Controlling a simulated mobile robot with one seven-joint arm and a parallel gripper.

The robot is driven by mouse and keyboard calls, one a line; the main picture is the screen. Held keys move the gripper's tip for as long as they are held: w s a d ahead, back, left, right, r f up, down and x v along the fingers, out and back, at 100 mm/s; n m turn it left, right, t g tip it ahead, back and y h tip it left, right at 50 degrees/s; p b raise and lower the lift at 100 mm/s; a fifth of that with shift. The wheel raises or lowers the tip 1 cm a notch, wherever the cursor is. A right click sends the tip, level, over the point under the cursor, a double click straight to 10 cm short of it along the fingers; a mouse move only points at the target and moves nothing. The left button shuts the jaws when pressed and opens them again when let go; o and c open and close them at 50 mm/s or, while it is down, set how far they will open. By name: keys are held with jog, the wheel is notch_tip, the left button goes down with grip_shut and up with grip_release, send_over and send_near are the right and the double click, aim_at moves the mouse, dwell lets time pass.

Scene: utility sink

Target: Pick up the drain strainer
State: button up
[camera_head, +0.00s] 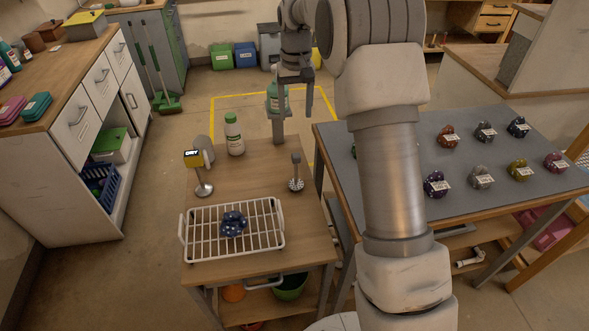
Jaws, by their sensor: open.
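A small metal piece with an upright handle and a dotted, perforated-looking round base (296,184) stands on the wooden table, right of the middle; it looks like the drain strainer, though it is small in view. Another metal piece with a handle and a flat round foot (204,189) stands at the table's left, partly beside a yellow "DRY" sign. My gripper (294,125) points down over the table's far edge, beyond and above the perforated piece. Its fingers are apart and it appears empty.
A white wire rack (262,243) holding a blue speckled lump (233,223) fills the table's front. A white bottle with a green cap (234,134) stands at the back. A green bottle (273,97) shows behind my gripper. A grey-topped table (460,210) with several labelled lumps is right.

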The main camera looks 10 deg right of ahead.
aim_at(296, 155)
jog(key=f, duration=1.3)
jog(key=shift+w, duration=0.3)
jog(key=shift+w+d+f, duration=0.15)
jog(key=shift+f, duration=2.55)
grip_shut()
